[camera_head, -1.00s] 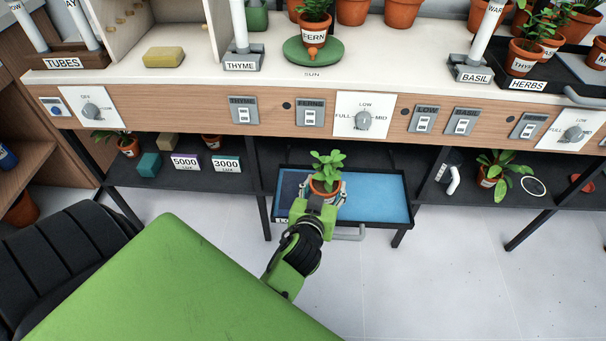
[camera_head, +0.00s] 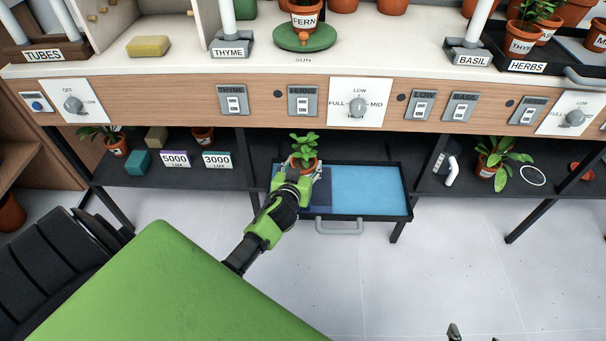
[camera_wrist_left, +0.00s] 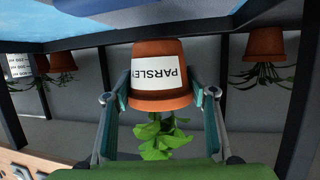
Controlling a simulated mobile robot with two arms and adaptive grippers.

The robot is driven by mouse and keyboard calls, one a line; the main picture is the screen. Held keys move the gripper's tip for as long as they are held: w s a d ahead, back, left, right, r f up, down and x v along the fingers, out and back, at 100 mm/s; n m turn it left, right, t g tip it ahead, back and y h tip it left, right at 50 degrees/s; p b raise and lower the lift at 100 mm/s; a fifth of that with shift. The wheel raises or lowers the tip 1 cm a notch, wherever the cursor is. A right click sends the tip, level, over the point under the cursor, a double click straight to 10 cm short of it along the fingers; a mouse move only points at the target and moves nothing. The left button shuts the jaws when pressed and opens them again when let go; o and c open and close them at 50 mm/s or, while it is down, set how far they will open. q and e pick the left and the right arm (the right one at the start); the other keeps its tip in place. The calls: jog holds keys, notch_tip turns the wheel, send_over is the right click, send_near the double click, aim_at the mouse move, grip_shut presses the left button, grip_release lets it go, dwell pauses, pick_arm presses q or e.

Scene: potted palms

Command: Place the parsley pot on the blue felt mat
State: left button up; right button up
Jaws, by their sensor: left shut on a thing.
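The parsley pot (camera_head: 304,166) is a small terracotta pot with green leaves. My left gripper (camera_head: 298,177) is shut on it over the left part of a black pull-out tray (camera_head: 411,192). In the left wrist view, the parsley pot (camera_wrist_left: 160,75) appears upside down between the two fingers, with its white PARSLEY label facing the camera. The tray has a dark blue area (camera_head: 321,192) at left, partly hidden by my gripper, and a larger light blue area (camera_head: 370,190) at right. The pot seems to be above the tray; the gap is unclear. Dark tips at the bottom edge may be my right gripper (camera_head: 455,332).
The wooden bench front (camera_head: 270,105) with switches and knobs overhangs the tray. Low shelves flank it, with lux boxes (camera_head: 175,159) and a potted plant (camera_head: 493,160). A grey handle (camera_head: 338,227) juts from the tray's front. The light blue area is clear.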

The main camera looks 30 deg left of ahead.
pick_arm(q)
jog(key=shift+w+a+f, duration=0.1)
jog(key=shift+f, duration=0.05)
notch_tip(320, 180, down, 3)
jog(key=shift+w+a+f+b, duration=0.1)
jog(key=shift+b, duration=0.95)
pick_arm(e)
jog(key=w+a+r+t+y, duration=0.1)
jog(key=w+a+r+t, duration=0.2)
jog(key=w+r+t, duration=0.2)
notch_tip(320, 180, up, 4)
jog(key=w, duration=0.2)
jog(key=shift+w+f+t+y, duration=0.2)
jog(key=shift+w+t+y, duration=0.2)
pick_arm(q)
jog(key=shift+f, duration=0.1)
pick_arm(e)
jog(key=shift+w+a+r, duration=0.1)
jog(key=shift+r, duration=0.05)
jog(key=shift+w+r, duration=0.1)
jog(key=shift+r, duration=0.2)
pick_arm(q)
jog(key=o, duration=1.2)
jog(key=shift+f, duration=0.1)
pick_arm(e)
jog(key=shift+a+r+t, duration=0.1)
jog(key=shift+r+t, duration=0.05)
jog(key=shift+t, duration=0.15)
